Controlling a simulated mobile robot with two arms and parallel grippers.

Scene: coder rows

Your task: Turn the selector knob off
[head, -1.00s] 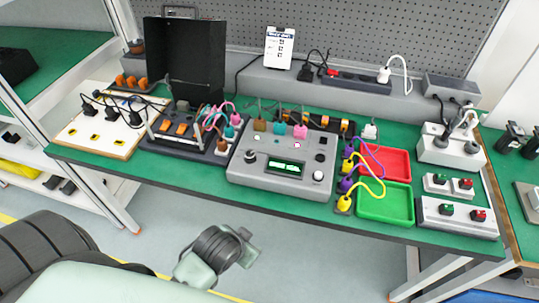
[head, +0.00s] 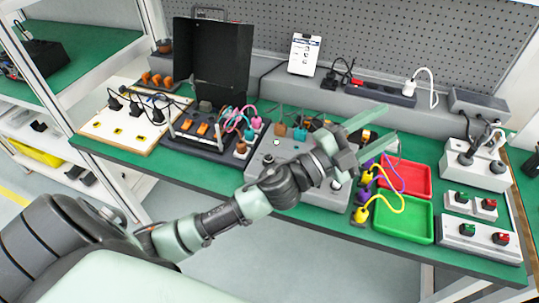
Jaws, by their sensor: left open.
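The grey control box (head: 258,177) stands on the green bench, partly hidden behind my left arm. A small dark knob (head: 268,159) shows on its left part, and a pale round knob (head: 336,185) on its right part. I cannot tell for sure which is the selector knob. The box's display is hidden by my arm. My left gripper (head: 390,122) is open and empty, over the box's right end, its fingers pointing right and away. My right gripper is not in view.
Purple and yellow plugs with cables (head: 361,215) stand right of the box, beside a red tray (head: 418,180) and a green tray (head: 404,226). Switch boxes (head: 480,240) stand at the far right. A panel with pink and teal plugs (head: 205,143) stands left.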

